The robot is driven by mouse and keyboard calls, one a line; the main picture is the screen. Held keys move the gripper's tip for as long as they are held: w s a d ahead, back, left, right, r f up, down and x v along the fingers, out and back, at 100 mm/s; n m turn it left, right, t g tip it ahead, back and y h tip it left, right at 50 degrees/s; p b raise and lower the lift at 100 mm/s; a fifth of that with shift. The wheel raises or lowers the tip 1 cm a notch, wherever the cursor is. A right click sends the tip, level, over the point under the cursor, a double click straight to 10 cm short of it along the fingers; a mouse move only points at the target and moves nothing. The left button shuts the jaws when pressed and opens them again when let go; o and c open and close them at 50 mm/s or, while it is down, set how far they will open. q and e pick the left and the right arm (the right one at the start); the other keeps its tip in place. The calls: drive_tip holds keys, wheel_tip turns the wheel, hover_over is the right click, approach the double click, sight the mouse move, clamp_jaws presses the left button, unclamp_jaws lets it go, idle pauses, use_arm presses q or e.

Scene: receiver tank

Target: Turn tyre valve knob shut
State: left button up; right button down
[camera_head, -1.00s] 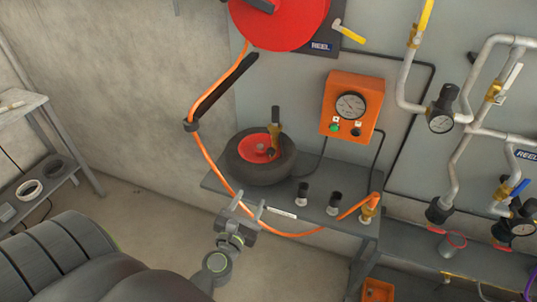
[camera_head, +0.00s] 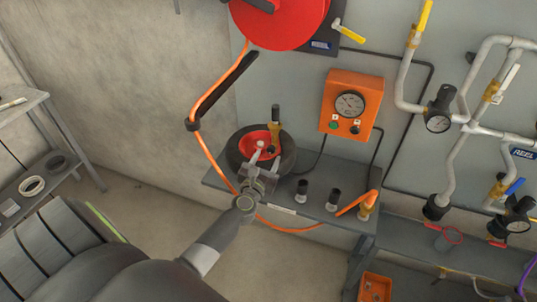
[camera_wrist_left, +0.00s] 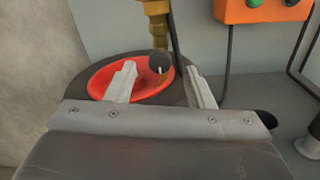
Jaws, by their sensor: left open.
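The black tyre (camera_head: 234,154) with a red hub (camera_head: 250,138) lies flat on the bench. A brass valve fitting with a black top (camera_head: 275,116) stands upright at the hub; its brass body shows in the left wrist view (camera_wrist_left: 156,28). A small dark round knob (camera_wrist_left: 160,65) with a white mark is on the brass fitting. My left gripper (camera_head: 267,154) is open at the near side of the tyre, its fingers pointing at the fitting. In the left wrist view the knob appears between the two pale fingertips (camera_wrist_left: 161,70); contact cannot be told.
An orange gauge box (camera_head: 350,105) hangs on the wall behind. Dark-topped cylinders (camera_head: 303,187) and a brass fitting with an orange hose (camera_head: 367,207) stand on the bench (camera_head: 217,181) to the right. A red hose reel (camera_head: 280,22) hangs above.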

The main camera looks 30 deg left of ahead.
sight(271, 149)
use_arm(q)
drive_tip(key=shift+x, duration=1.2)
drive_tip(key=shift+c, duration=0.5)
drive_tip(key=c, duration=0.9)
